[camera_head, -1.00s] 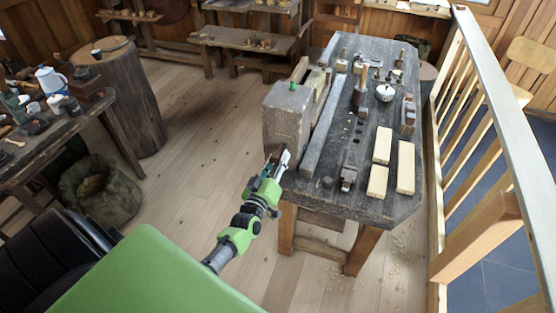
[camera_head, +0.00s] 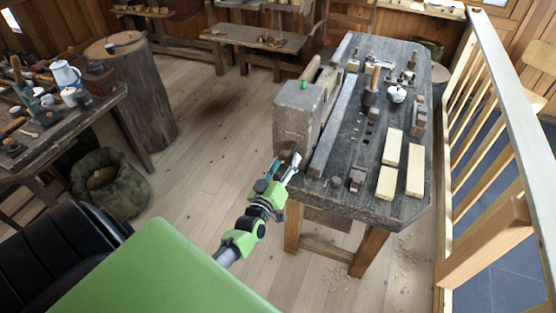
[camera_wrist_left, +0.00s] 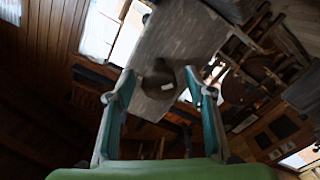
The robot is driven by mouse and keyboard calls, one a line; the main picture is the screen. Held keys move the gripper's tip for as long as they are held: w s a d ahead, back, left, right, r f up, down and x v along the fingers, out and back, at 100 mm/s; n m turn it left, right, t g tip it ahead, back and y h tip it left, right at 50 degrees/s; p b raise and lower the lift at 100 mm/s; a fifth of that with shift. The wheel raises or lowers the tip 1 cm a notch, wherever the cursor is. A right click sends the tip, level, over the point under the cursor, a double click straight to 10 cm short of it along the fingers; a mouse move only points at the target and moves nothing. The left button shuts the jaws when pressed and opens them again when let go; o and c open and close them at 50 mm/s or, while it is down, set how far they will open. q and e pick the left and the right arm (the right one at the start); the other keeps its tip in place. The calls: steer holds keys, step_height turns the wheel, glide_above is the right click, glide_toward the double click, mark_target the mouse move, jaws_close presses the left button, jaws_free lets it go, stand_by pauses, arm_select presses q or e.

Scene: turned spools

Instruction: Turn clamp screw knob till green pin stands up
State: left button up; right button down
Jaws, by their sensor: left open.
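The vise's thick grey wooden jaw block (camera_head: 294,120) stands at the near left end of the workbench. A small green pin (camera_head: 304,85) shows on its top; its exact tilt is too small to tell. A dark round knob (camera_wrist_left: 160,80) shows in the left wrist view against the grey wood, between the fingers and beyond their tips. My left gripper (camera_head: 286,166) is open in front of the lower part of the block. It also shows in the left wrist view (camera_wrist_left: 158,80), with nothing held. Whether the fingers touch the knob I cannot tell. My right gripper is out of view.
The workbench (camera_head: 345,200) carries pale wood blocks (camera_head: 387,182), a mallet (camera_head: 371,90) and small tools. A pale railing (camera_head: 500,100) runs along its right. A side table (camera_head: 60,135) and sack (camera_head: 110,185) stand left. Floor is clear between.

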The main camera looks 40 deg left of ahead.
arm_select(q)
steer(key=v, duration=1.1)
stand_by(0.3)
steer(key=s+d+f+m+g+h+b, duration=0.1)
steer(key=s+d+f+m+g, duration=0.2)
steer(key=f, duration=0.8)
steer(key=s+d+f+m+g+h+b, duration=0.1)
steer(key=s+d+f+g+h+b, duration=0.3)
steer(key=f, duration=0.7)
steer(key=s+d+f+m+g+y+p, duration=0.15)
steer(key=s+f, duration=0.35)
steer(key=f, duration=0.5)
steer(key=s+f+m+g+b, duration=0.1)
steer(key=s+f+m+g, duration=0.1)
steer(key=s+f, duration=0.4)
steer(key=s+d+f+m+g+b, duration=0.1)
steer(key=s+f+m+g+b, duration=0.1)
steer(key=s+f, duration=0.5)
steer(key=s+d+f+m+g+b, duration=0.1)
steer(key=s+f+m+g, duration=0.2)
steer(key=s, duration=1.2)
step_height(320, 180, down, 4)
steer(key=shift+s+d+r+g+h+b, duration=0.1)
steer(key=shift+s+d+g+h+b, duration=0.1)
steer(key=shift+s+g+h+b, duration=0.2)
